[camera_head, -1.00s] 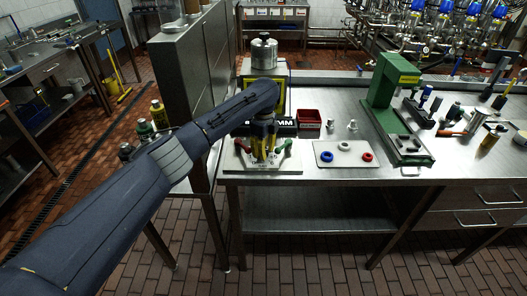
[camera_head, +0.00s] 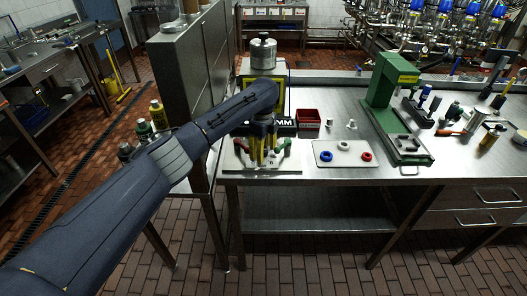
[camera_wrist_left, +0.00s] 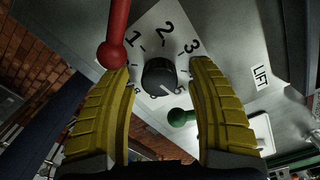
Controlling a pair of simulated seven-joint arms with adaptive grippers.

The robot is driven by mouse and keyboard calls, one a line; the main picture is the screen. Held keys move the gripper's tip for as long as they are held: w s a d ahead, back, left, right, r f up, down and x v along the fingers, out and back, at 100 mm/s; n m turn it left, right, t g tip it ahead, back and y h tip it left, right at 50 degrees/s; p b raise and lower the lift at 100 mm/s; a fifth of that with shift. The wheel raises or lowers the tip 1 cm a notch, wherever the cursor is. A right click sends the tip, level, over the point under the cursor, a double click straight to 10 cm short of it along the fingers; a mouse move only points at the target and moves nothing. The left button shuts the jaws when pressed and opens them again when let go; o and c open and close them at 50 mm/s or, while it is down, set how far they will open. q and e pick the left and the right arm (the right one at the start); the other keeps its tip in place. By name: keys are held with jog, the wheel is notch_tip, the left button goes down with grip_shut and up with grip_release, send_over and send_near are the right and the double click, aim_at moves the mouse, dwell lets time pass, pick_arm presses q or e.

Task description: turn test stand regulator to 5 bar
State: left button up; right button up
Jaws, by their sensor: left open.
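The test stand regulator's black knob (camera_wrist_left: 159,76) sits on a pale dial plate (camera_wrist_left: 215,55) in the left wrist view. Printed numbers 1, 2 and 3 are readable around its upper side; the lower numbers are small or partly hidden. A pale mark on the knob appears to point to the lower right. My left gripper (camera_wrist_left: 161,80) is open, with one yellow finger on each side of the knob, apparently apart from it. In the head view my left gripper (camera_head: 263,150) reaches down over the stand, and the knob is hidden there. My right gripper is out of view.
A red-handled lever (camera_wrist_left: 114,45) stands close to the left finger, and a green one (camera_wrist_left: 181,117) lies below right of the knob. On the bench are a red bin (camera_head: 309,119), a pale tray with rings (camera_head: 345,161) and a green press (camera_head: 384,95).

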pick_arm(q)
jog(key=shift+r, duration=0.15)
notch_tip(320, 180, up, 12)
dwell(0.6)
notch_tip(320, 180, up, 5)
jog(key=n, duration=1)
notch_tip(320, 180, down, 17)
jog(key=shift+w+a+f, duration=0.1)
jog(key=shift+a+f, duration=0.05)
dwell(0.5)
jog(key=shift+c, duration=0.4)
